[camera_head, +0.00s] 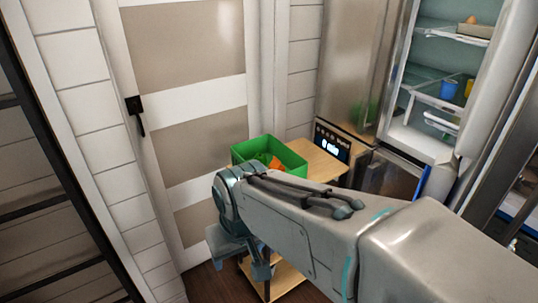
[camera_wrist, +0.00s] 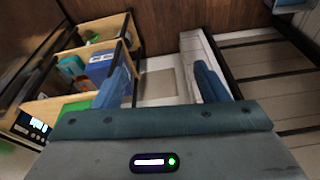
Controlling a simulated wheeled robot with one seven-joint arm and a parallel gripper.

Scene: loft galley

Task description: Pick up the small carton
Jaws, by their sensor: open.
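My gripper (camera_wrist: 165,84) is open in the wrist view, its two blue-grey fingers apart with nothing held between them. In the head view, my gripper (camera_head: 240,256) hangs below my arm, in front of the wooden cart (camera_head: 318,160); its fingers are partly hidden there. I cannot tell for certain which thing is the small carton. A blue and white box (camera_wrist: 101,62) stands on a cart shelf in the wrist view, left of my gripper and apart from it. My arm hides most of the cart's shelves in the head view.
A green crate (camera_head: 297,156) with orange and green things in it stands on the cart top. The fridge at right is open, with a blue cup (camera_head: 449,89) and a yellow thing (camera_head: 469,87) inside. A panelled door (camera_head: 190,95) is behind. Dark slats stand at far left.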

